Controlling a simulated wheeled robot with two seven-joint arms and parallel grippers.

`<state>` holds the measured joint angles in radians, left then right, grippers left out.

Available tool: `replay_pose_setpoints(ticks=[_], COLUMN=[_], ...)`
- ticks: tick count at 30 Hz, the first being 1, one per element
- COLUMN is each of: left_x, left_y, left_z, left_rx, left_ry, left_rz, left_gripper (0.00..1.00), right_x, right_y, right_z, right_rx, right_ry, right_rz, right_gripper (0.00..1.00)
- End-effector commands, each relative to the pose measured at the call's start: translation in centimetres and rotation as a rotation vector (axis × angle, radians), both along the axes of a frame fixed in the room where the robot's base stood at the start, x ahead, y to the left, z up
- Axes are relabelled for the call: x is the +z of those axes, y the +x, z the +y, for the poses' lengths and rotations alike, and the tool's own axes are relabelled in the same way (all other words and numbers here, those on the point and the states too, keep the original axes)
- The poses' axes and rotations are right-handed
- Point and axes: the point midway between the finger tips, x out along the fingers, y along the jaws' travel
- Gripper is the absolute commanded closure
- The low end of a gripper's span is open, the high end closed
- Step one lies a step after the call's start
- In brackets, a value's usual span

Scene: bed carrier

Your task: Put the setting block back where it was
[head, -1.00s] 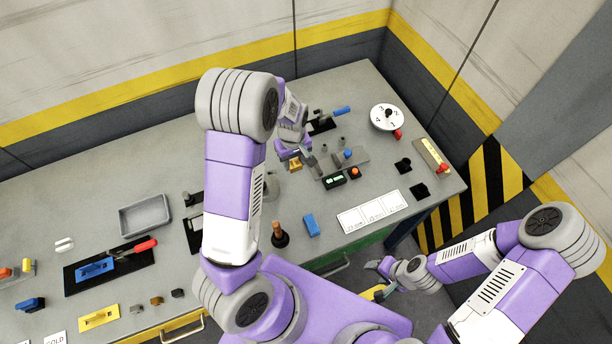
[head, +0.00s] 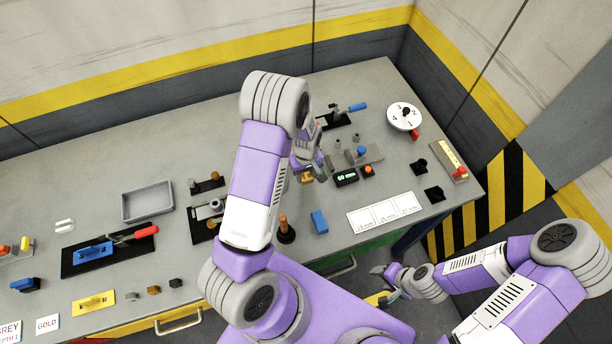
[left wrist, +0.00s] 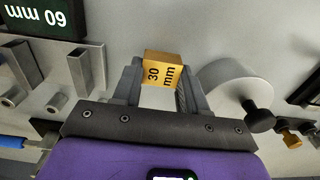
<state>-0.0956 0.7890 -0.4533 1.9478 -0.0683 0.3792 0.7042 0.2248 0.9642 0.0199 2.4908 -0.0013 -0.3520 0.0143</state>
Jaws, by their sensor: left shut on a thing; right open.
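The setting block is a small brass block marked "30 mm" (left wrist: 163,70). My left gripper is shut on it, with a grey finger on each side in the left wrist view (left wrist: 160,90). In the head view my left gripper (head: 308,177) holds it left of the small display (head: 345,177). Whether the block touches the table cannot be told. A white card strip (head: 360,221) with squares printed in mm sizes lies near the right front of the table. My right gripper (head: 384,271) is open and empty, low beyond the table's front edge.
The display reads "60 mm" in the left wrist view (left wrist: 40,15), beside a metal fixture with posts (left wrist: 85,70). A grey cylinder with a black knob (left wrist: 235,85) is close right of the gripper. A blue block (head: 319,222) and a brown-handled tool (head: 285,232) stand near the front.

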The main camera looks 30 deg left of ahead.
Motion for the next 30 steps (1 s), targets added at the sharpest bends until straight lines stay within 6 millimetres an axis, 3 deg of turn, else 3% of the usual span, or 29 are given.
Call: replay_pose_setpoints(ticks=[3,14,15,19,30], left_x=[-1.6,-2.0,-2.0,-1.9,-1.6], left_y=[0.0,0.0,0.0,0.0,0.0], left_z=[0.0,0.0,0.0,0.0,0.0], left_rx=[0.000,0.000,0.000,0.000,0.000], left_ry=[-0.001,-0.001,0.000,0.000,0.000], left_rz=[0.002,-0.001,0.000,0.000,0.000], left_gripper=[0.97,0.97,0.55,0.35,0.32], right_x=[-0.1,-0.5,-0.5,-0.4,-0.1], right_y=[0.0,0.0,0.0,0.0,0.0], right_z=[0.0,0.0,0.0,0.0,0.0], right_rx=[0.000,0.000,0.000,0.000,0.000], right_ry=[0.000,0.000,0.000,0.000,0.000], right_rz=[0.000,0.000,0.000,0.000,0.000], right_gripper=[0.45,0.45,0.45,0.45,0.45])
